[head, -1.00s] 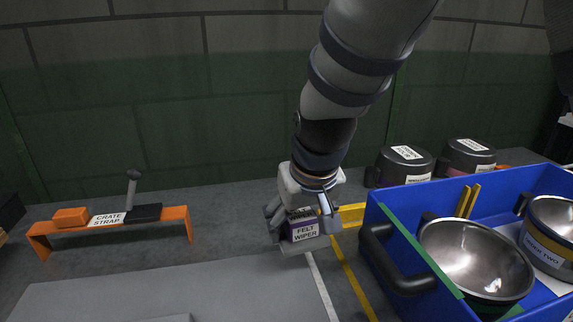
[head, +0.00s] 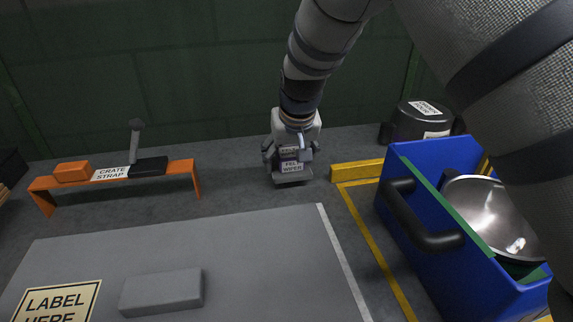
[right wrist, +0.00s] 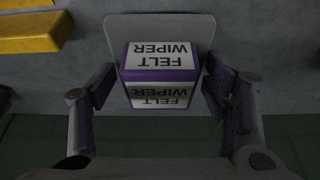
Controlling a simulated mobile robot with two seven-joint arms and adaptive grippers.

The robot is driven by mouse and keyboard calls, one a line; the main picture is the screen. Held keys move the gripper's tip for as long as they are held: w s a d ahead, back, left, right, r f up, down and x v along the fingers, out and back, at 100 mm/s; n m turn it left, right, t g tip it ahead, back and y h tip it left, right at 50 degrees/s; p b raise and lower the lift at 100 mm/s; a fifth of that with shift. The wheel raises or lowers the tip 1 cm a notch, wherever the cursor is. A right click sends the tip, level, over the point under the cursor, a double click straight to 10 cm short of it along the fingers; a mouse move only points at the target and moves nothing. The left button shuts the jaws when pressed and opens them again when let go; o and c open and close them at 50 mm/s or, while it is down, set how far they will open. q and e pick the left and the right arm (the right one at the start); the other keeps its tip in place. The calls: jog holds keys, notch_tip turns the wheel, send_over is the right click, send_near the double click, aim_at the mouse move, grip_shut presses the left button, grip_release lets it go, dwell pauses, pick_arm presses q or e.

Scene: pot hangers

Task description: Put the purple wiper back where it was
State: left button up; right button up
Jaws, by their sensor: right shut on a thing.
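The purple felt wiper (head: 291,167) is a small block with white "FELT WIPER" labels and a flat grey plate at its base. My right gripper (head: 288,153) points down over it at the back of the grey floor, with its fingers on either side. In the right wrist view, the wiper (right wrist: 160,75) sits between the two fingers of my right gripper (right wrist: 160,95), and the grey plate sticks out beyond it. The gripper is shut on the wiper. I cannot tell whether the plate touches the floor. My left gripper is not in view.
A yellow bar (head: 357,173) lies right of the wiper. A blue crate (head: 425,190) with a metal bowl (head: 490,212) stands at right, a dark pot (head: 420,124) behind it. An orange rack (head: 183,175) stands at left. A grey block (head: 161,291) lies on the light grey surface (head: 190,245) in front.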

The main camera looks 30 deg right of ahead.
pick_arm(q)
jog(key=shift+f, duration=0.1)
pick_arm(e)
notch_tip(320, 180, down, 2)
jog(key=shift+f, duration=0.1)
jog(key=shift+s, duration=0.1)
jog(key=shift+f, duration=0.1)
jog(key=o, duration=1.1)
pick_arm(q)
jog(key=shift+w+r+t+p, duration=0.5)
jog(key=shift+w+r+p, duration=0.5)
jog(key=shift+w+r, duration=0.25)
pick_arm(e)
jog(key=v, duration=1.2)
